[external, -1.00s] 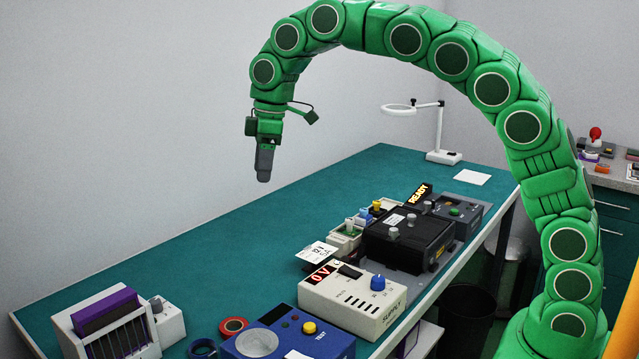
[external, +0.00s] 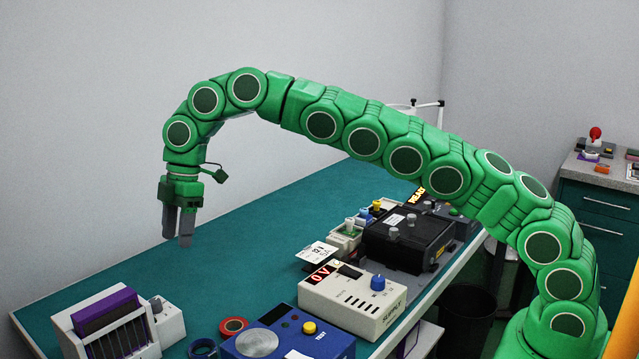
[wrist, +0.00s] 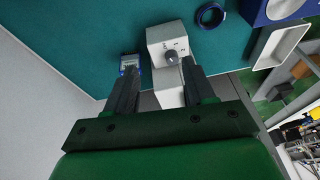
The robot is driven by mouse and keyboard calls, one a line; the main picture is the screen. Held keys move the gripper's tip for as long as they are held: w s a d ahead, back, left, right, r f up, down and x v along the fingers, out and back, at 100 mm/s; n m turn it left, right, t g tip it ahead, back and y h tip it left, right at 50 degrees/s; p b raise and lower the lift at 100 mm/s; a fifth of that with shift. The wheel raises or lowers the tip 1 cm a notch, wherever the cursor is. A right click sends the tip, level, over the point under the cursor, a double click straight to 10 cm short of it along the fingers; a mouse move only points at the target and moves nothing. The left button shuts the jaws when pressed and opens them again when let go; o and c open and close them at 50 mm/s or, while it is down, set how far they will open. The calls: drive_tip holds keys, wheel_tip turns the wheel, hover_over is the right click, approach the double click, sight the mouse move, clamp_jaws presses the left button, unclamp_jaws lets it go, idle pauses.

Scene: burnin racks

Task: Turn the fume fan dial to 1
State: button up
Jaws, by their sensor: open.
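A small white box with a grey dial stands at the near left of the bench, behind a slotted rack; I take it for the fume fan dial (external: 156,304), though its label is too small to read. In the wrist view the white box (wrist: 160,36) and its grey dial (wrist: 172,57) show ahead of my fingers, with small marks around the dial. My gripper (external: 178,240) is open and empty, pointing down in the air above the left part of the bench, apart from the dial. In the wrist view the dial lies close to the right finger's tip.
A rack holding a purple piece (external: 108,312) stands just left of the white box. A blue ring (external: 202,348), a red ring (external: 233,326), a blue test box (external: 270,340) and a white supply (external: 345,310) lie to the right. The bench top behind is clear.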

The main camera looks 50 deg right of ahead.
drive_tip(key=shift+s+a+f+n+g+y, duration=0.15)
drive_tip(key=shift+s+a+f+n, duration=0.25)
drive_tip(key=shift+a+f, duration=1.2)
drive_tip(key=shift+s+a+f+n+g+y, duration=0.2)
drive_tip(key=shift+a+f+n, duration=0.35)
drive_tip(key=shift+a+f, duration=1.1)
drive_tip(key=shift+s+a+f+n+g+y, duration=0.15)
drive_tip(key=shift+s+a+f+n, duration=0.25)
drive_tip(key=shift+a+f, duration=1.2)
drive_tip(key=shift+w+d+f, duration=0.1)
drive_tip(key=shift+d+f, duration=0.35)
clamp_jaws()
